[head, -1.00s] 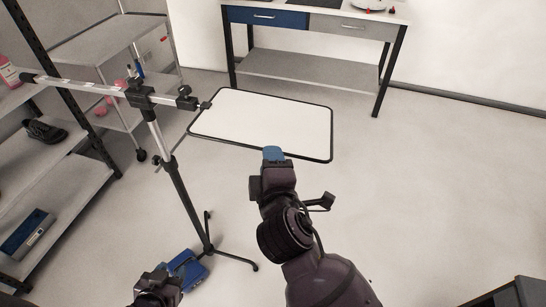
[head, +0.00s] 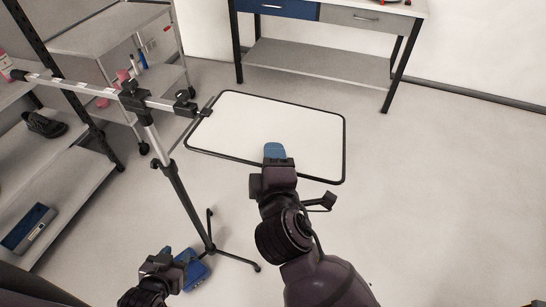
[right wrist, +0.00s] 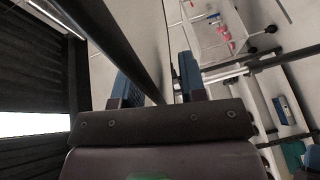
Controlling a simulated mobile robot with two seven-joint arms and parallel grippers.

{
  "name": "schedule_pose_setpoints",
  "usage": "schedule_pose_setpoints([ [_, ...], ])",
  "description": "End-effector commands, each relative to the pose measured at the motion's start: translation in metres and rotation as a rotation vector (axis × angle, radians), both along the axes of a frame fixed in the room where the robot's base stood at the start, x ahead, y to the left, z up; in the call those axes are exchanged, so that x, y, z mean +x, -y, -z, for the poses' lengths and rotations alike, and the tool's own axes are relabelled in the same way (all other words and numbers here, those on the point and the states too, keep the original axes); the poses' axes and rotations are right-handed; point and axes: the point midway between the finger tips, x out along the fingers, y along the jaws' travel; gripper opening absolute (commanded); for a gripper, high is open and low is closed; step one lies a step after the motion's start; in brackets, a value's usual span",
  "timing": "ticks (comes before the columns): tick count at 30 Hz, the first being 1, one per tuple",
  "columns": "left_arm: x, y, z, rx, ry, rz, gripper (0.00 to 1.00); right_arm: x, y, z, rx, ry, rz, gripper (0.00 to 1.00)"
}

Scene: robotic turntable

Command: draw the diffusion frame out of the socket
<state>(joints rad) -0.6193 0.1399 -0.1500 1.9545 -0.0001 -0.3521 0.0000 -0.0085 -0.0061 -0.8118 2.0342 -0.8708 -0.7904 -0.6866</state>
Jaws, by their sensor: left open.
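The diffusion frame (head: 255,118) is a white panel with a thin black border, lying roughly level in the head view. Its left side meets a short rod at the black socket (head: 186,104) on the stand's boom end. My right gripper (head: 275,155) is at the frame's near edge, its blue fingertip over the border. In the right wrist view its blue fingers (right wrist: 155,85) stand apart with a dark bar (right wrist: 110,40) running between them, with a gap on the right side. My left gripper (head: 172,262) is open and low beside the stand's foot, away from the frame.
The stand's upright (head: 178,190) and splayed legs are left of the frame. Shelves (head: 60,190) and a cart (head: 110,50) are at left; a desk (head: 320,60) is behind. Floor at right is clear.

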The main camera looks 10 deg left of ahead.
Motion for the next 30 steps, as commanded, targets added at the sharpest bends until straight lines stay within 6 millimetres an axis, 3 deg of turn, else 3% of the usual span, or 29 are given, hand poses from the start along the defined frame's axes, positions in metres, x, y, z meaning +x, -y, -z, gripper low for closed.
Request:
schedule_pose_setpoints([
  [1,-0.001,0.000,0.000,0.000,-0.001,0.000,0.43,0.000,0.000,0.000,0.000,0.000,0.000,0.38],
  [9,-0.001,0.000,0.001,0.000,-0.002,0.000,0.43,0.000,0.000,0.000,0.000,0.000,0.000,0.00],
  [30,0.001,0.000,0.000,0.001,0.002,0.002,0.43,-0.002,0.015,0.000,-0.002,0.001,0.001,0.00],
])
